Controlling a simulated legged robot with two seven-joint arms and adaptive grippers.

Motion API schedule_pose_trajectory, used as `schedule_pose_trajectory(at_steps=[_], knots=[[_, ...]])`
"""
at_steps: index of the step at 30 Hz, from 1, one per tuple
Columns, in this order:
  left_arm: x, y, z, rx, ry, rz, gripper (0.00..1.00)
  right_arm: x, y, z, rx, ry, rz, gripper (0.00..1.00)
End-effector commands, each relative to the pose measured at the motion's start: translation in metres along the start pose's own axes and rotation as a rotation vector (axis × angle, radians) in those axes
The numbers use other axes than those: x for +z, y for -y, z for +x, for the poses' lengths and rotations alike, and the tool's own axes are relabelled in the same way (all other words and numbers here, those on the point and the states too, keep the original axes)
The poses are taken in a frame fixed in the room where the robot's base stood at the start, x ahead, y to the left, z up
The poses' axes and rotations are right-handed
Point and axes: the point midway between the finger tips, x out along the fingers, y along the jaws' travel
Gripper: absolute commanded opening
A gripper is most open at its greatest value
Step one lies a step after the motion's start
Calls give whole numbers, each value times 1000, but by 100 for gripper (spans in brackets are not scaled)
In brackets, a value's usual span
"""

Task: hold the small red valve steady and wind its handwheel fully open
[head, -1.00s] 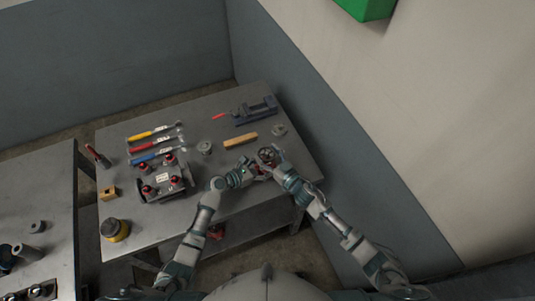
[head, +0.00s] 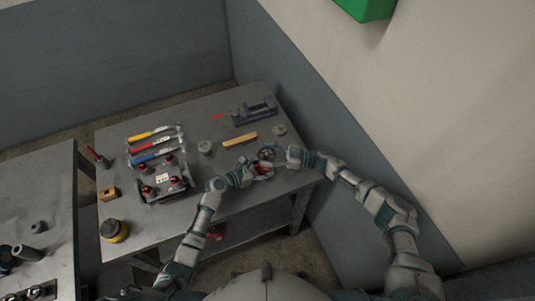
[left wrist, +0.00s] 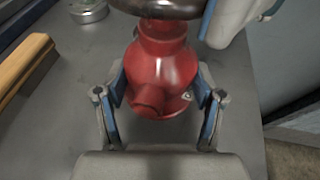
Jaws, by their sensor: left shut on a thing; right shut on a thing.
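The small red valve (head: 264,171) stands near the front right of the workbench, and its red body (left wrist: 162,68) fills the middle of the left wrist view. Its dark handwheel (head: 266,154) sits on top and is cut off at the top of the left wrist view (left wrist: 168,8). My left gripper (head: 252,171) is shut on the valve body, with one finger on each side in the left wrist view (left wrist: 158,100). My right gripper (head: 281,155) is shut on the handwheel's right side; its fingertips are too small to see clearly.
Behind the valve lie a wooden bar (head: 240,139), a grey round part (head: 279,129) and a blue vise (head: 255,111). A dark rack with red valves (head: 165,186) and several hammers (head: 155,143) are at left. A wall stands close on the right.

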Motion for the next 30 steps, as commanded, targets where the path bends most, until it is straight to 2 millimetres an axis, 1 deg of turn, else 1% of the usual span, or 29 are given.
schedule_pose_trajectory(at_steps=[1,6,12,28,29,30], knots=[[-1,3,1,-6,-2,0,49,0,-4,0,-22,4,-3,36],[-1,3,1,-7,-2,0,49,0,-4,0,-113,3,-3,36],[-1,3,1,-8,-1,0,49,1,-3,-1,-174,5,-2,36],[-1,4,1,-8,-2,0,49,2,-2,-2,-197,8,1,36],[-1,4,1,-8,-2,0,49,2,-2,-2,-197,8,1,73],[-1,4,1,-8,-2,0,49,2,-2,-2,-197,8,1,83]])
